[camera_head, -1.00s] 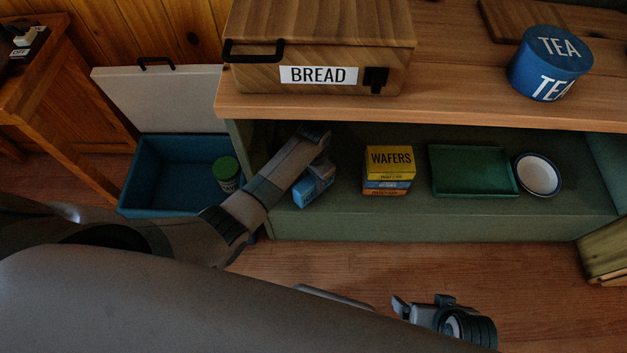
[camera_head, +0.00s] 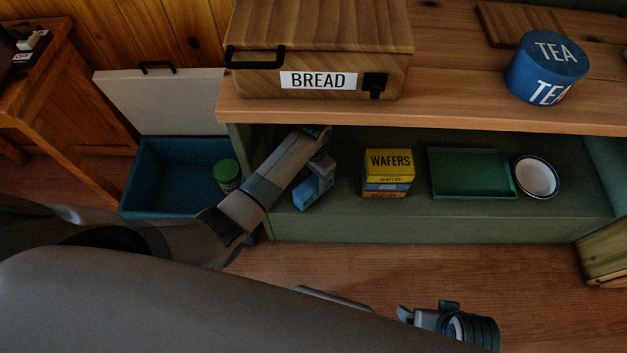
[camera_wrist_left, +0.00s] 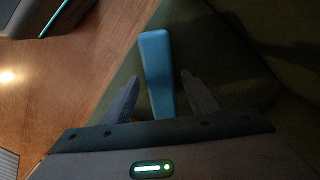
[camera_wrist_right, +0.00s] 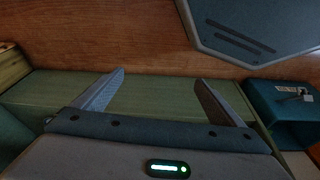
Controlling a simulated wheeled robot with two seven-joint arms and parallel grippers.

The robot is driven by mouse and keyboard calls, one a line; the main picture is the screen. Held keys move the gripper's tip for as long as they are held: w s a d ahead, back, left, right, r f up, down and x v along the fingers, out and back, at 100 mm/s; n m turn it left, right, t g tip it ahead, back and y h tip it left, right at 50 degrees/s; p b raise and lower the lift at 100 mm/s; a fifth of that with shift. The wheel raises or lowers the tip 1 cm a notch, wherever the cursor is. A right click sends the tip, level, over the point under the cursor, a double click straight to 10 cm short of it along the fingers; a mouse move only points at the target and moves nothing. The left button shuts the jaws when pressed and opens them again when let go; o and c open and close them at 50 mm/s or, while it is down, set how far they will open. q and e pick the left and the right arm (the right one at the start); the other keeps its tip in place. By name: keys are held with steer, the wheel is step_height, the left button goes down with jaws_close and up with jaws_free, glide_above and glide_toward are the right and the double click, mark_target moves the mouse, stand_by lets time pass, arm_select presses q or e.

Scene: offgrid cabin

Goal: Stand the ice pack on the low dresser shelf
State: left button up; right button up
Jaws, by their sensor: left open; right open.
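The blue ice pack (camera_head: 308,194) stands upright on the low dresser shelf (camera_head: 455,208), at its left end, with lettering on its face. My left gripper (camera_head: 322,166) reaches in from above and behind it, partly hiding it. In the left wrist view, the ice pack (camera_wrist_left: 156,62) stands between the two open fingers (camera_wrist_left: 158,88), with a visible gap on either side. My right gripper (camera_head: 402,312) is low in front of the dresser, away from the shelf. In the right wrist view its fingers (camera_wrist_right: 160,82) are open and empty.
On the shelf stand stacked wafer boxes (camera_head: 388,182), a green tray (camera_head: 470,194) and a white bowl (camera_head: 537,177). The bread box (camera_head: 318,45) and tea tin (camera_head: 545,72) are on the top above. A blue open cooler (camera_head: 165,210) with a green-lidded can (camera_head: 227,172) stands left.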

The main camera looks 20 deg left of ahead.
arm_select(q)
step_height(320, 180, up, 8)
steer(key=shift+r+p, duration=0.2)
steer(key=shift+p, duration=0.5)
arm_select(e)
steer(key=x, duration=0.5)
steer(key=shift+f, duration=0.2)
arm_select(q)
steer(key=s+a+f+n+t, duration=0.1)
steer(key=s+f, duration=0.1)
steer(key=s, duration=0.7)
steer(key=s+a+f+n+t, duration=0.1)
steer(key=s+a+f, duration=0.1)
steer(key=s, duration=0.8)
steer(key=s+a+f+n, duration=0.1)
steer(key=s+a+f, duration=0.1)
steer(key=s, duration=0.7)
steer(key=shift+s+a+n+t, duration=0.25)
steer(key=shift+s+n+t, duration=0.15)
